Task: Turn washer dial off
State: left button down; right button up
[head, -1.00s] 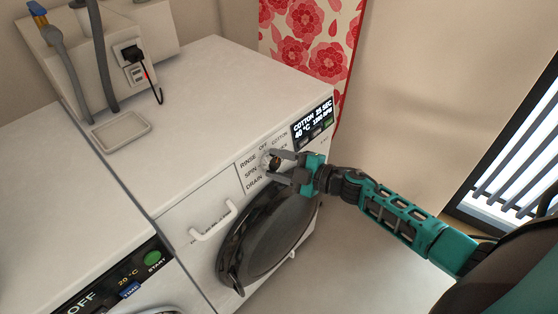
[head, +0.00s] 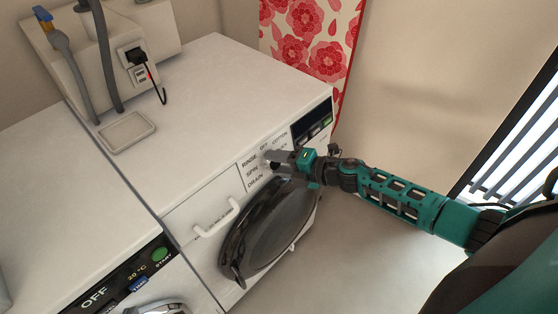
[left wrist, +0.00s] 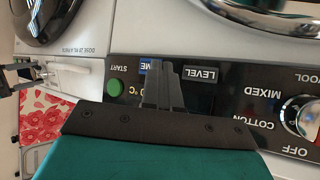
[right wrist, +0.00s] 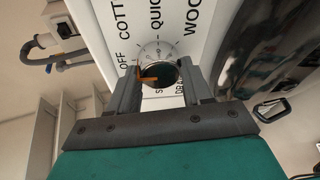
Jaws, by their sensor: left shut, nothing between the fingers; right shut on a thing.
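The washer dial (right wrist: 165,70) is a round knob with an orange pointer. It sits between the fingers of my right gripper (right wrist: 163,84), which is shut on it. In the right wrist view the pointer is directed left, toward the side with the OFF label (right wrist: 125,58). In the head view my right gripper (head: 274,159) covers most of the dial on the front panel of the right washer (head: 215,90). That washer's display (head: 312,121) is dark. My left gripper (left wrist: 164,84) is shut and empty in front of the other machine's panel; the head view does not show it.
The left machine (head: 75,175) has its own panel, with a green START button (left wrist: 116,88) and a chrome dial (left wrist: 300,116). A drawer handle (head: 216,222) and the round door (head: 268,228) are below the right gripper. Open floor lies to the right.

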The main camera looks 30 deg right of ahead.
jog(key=shift+f, duration=0.1)
dwell(0.4)
jog(key=o, duration=1)
jog(key=shift+o, duration=0.2)
jog(key=v, duration=1.3)
jog(key=shift+a, duration=0.1)
